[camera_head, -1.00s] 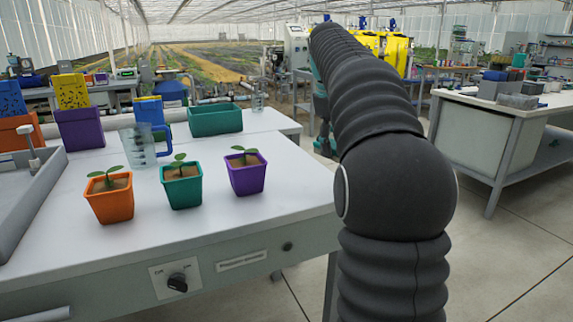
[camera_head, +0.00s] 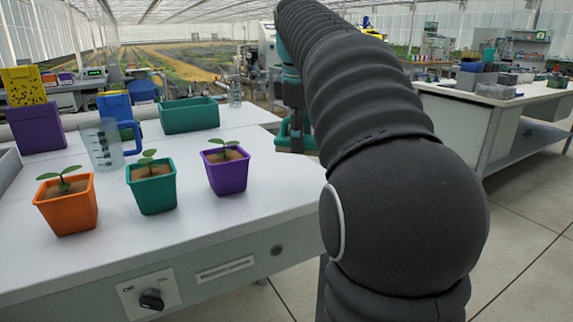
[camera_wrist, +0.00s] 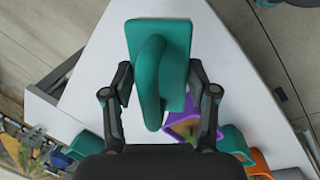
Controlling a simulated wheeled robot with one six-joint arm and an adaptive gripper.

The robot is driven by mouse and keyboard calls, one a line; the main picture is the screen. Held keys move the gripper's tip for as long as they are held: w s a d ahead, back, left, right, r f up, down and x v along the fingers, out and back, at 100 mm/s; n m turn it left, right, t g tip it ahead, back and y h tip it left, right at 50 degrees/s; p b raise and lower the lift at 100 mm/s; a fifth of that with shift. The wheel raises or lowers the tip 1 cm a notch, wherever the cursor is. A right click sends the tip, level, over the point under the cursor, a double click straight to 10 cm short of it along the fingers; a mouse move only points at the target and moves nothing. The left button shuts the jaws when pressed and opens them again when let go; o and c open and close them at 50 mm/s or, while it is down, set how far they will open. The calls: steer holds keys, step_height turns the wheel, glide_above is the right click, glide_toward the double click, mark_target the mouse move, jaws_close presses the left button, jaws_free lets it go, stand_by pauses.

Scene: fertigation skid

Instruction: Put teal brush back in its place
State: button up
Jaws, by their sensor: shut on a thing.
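The teal brush (camera_wrist: 172,45) has a flat block and a curved handle. In the wrist view it sits between the two fingers of my gripper (camera_wrist: 161,82), which is shut on it. In the head view, the brush (camera_head: 296,136) shows partly behind my arm, just past the right edge of the white bench. The gripper's fingers are mostly hidden there by my dark arm. In the wrist view the white bench top lies below the brush; whether they touch cannot be told.
The white bench (camera_head: 200,225) carries orange (camera_head: 68,208), teal (camera_head: 152,190) and purple (camera_head: 226,173) potted seedlings, a clear jug (camera_head: 102,147) and a teal tray (camera_head: 190,118). Another bench (camera_head: 480,97) stands at right. Open floor lies between the benches.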

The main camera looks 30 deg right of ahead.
glide_above(287, 172)
steer(key=f, duration=0.4)
steer(key=shift+s+a+f, duration=0.25)
steer(key=shift+s, duration=0.15)
steer(key=shift+f+b, duration=0.6)
steer(key=shift+f, duration=1.35)
steer(key=shift+f, duration=0.15)
steer(key=o, duration=1.2)
steer(key=r+p, duration=0.1)
steer(key=r, duration=0.3)
steer(key=s+a+r+p, duration=0.1)
steer(key=r, duration=0.3)
steer(key=r+p, duration=0.1)
steer(key=r, duration=0.3)
steer(key=shift+s+a, duration=0.3)
steer(key=shift+s, duration=0.05)
